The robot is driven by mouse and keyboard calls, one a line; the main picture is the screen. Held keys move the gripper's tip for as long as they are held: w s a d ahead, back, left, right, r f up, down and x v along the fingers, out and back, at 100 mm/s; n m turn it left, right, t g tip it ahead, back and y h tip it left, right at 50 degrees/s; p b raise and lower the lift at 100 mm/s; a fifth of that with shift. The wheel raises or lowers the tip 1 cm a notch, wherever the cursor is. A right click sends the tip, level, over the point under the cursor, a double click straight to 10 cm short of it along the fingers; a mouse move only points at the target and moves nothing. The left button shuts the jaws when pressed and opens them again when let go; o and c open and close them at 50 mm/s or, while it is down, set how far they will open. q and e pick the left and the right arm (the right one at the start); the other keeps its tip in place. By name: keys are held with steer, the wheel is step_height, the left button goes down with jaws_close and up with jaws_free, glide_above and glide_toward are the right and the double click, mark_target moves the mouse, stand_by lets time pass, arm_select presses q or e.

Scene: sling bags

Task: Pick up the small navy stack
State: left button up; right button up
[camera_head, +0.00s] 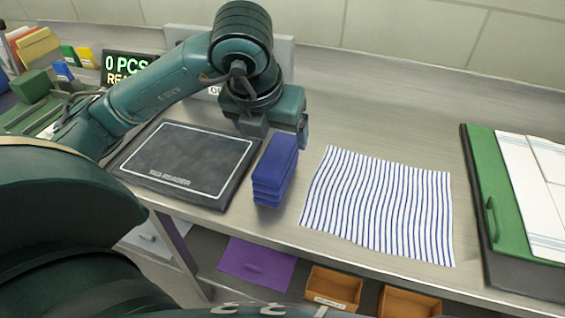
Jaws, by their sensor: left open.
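The small navy stack (274,172) is a pile of folded dark blue pieces. It lies on the metal table between the dark reader pad and a striped cloth. My left gripper (276,138) hangs over the far end of the stack, with its jaws open. Its fingers partly cover the stack's far end, and I cannot tell whether they touch it. My right gripper is not in view.
The black reader pad (190,160) lies left of the stack. The blue-and-white striped cloth (380,205) lies flat to its right. A green board with white cloths (515,190) is at the far right. A display (130,68) stands behind. Orange bins (333,288) sit below the table.

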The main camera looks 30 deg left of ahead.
mark_target(276, 156)
arm_select(q)
steer(key=b+x, duration=0.1)
steer(key=x, duration=0.6)
steer(key=shift+a+f, duration=0.15)
steer(key=shift+a, duration=0.05)
steer(key=shift+a+x, duration=0.15)
steer(key=shift+x, duration=1.25)
steer(key=shift+a+x, duration=0.1)
steer(key=shift+x, duration=1.25)
steer(key=shift+s, duration=0.1)
steer(key=shift+c, duration=0.3)
steer(key=c, duration=1.1)
steer(key=shift+c, duration=0.2)
